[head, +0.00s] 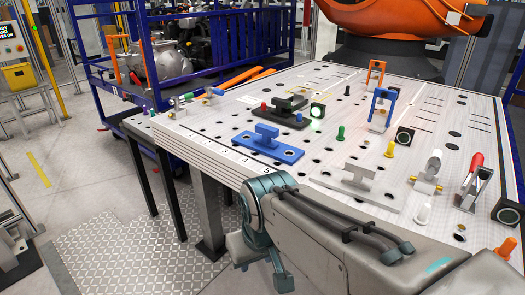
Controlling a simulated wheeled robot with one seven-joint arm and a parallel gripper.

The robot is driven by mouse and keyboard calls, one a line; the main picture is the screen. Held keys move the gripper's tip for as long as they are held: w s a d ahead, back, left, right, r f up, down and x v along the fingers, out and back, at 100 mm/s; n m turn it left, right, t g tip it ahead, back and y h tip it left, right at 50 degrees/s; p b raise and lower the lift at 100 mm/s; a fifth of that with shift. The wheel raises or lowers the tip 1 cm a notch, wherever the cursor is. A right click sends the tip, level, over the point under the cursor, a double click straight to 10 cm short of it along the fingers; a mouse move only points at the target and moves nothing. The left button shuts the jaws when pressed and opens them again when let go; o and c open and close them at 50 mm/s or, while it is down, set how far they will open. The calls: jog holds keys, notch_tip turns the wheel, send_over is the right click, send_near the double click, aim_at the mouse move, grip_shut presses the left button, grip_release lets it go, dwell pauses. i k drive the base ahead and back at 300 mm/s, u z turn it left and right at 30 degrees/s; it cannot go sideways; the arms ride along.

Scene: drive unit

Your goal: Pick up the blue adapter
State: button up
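The blue adapter (284,151), a flat blue plate with holes and a raised T-shaped blue block, lies flat near the front left edge of the perforated worktable (322,155). Nothing touches it from above. My grey and teal arm crosses the lower right of the head view, in front of the table, and its bent joint is close to the front edge below the adapter. I do not see gripper fingers in this view.
A black adapter (286,117) stands behind the blue one, and a grey adapter (357,184) lies to its right. A green pin (340,132), a blue bracket (383,108) and a red-handled clamp (475,178) stand farther right. A blue cage cart (215,50) borders the table's left.

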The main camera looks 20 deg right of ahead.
aim_at(264, 144)
jog(key=z, duration=0.6)
jog(key=i, duration=1)
jog(key=u, duration=0.1)
jog(key=k, duration=0.95)
jog(key=u, duration=1.25)
jog(key=i, duration=0.95)
jog(key=z, duration=1.05)
jog(key=i, duration=0.65)
jog(key=z, duration=0.65)
